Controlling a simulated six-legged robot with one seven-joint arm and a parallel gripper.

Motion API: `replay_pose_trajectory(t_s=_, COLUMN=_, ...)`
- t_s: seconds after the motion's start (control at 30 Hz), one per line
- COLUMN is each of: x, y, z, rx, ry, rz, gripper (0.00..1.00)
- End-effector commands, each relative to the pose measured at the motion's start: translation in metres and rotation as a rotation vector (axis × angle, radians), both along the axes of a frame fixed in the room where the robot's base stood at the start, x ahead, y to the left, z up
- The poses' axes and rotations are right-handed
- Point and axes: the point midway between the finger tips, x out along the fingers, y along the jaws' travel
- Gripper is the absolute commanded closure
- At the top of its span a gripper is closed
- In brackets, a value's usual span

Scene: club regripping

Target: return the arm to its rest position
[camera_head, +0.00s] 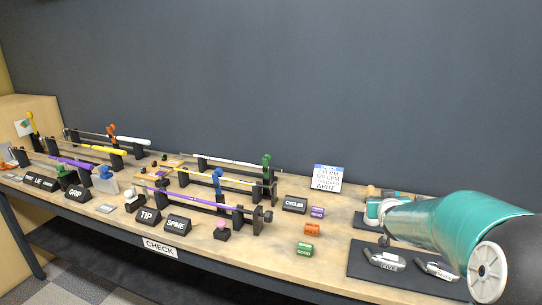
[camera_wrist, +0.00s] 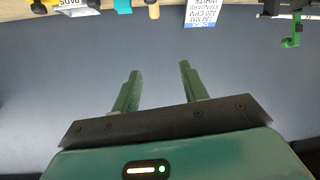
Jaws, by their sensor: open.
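My gripper (camera_wrist: 158,72) shows in the wrist view with its two green fingers apart and nothing between them. Plain dark wall fills the space around the fingers. In the head view my teal arm (camera_head: 455,222) reaches in from the right edge over the right end of the workbench (camera_head: 290,262). The fingers cannot be clearly made out in that view. The wrist view looks upside down, with the bench edge along the top.
Clubs with purple, yellow and white shafts lie on black stands at left and middle. A white card (camera_head: 327,178) stands at the back; it also shows in the wrist view (camera_wrist: 202,12). Orange (camera_head: 312,229) and green (camera_head: 305,249) blocks and a dark mat (camera_head: 365,268) lie near my arm.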

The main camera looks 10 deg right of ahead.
Motion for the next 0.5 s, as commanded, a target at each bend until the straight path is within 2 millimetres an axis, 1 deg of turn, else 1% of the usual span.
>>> replay_pose_trajectory(t_s=0.07, x=0.0, y=0.008, z=0.001, rx=0.0, ry=0.011, rz=0.01, gripper=0.56)
replay_pose_trajectory(t_s=0.17, x=-0.001, y=0.035, z=0.003, rx=0.003, ry=0.058, rz=0.039, gripper=0.56)
replay_pose_trajectory(t_s=0.27, x=-0.011, y=0.079, z=0.007, rx=0.012, ry=0.135, rz=0.082, gripper=0.56)
replay_pose_trajectory(t_s=0.3, x=-0.017, y=0.099, z=0.008, rx=0.017, ry=0.171, rz=0.101, gripper=0.56)
replay_pose_trajectory(t_s=0.33, x=-0.023, y=0.113, z=0.01, rx=0.022, ry=0.198, rz=0.111, gripper=0.56)
replay_pose_trajectory(t_s=0.4, x=-0.04, y=0.146, z=0.013, rx=0.037, ry=0.257, rz=0.136, gripper=0.56)
replay_pose_trajectory(t_s=0.47, x=-0.057, y=0.171, z=0.015, rx=0.049, ry=0.304, rz=0.154, gripper=0.56)
replay_pose_trajectory(t_s=0.5, x=-0.07, y=0.187, z=0.017, rx=0.06, ry=0.333, rz=0.165, gripper=0.56)
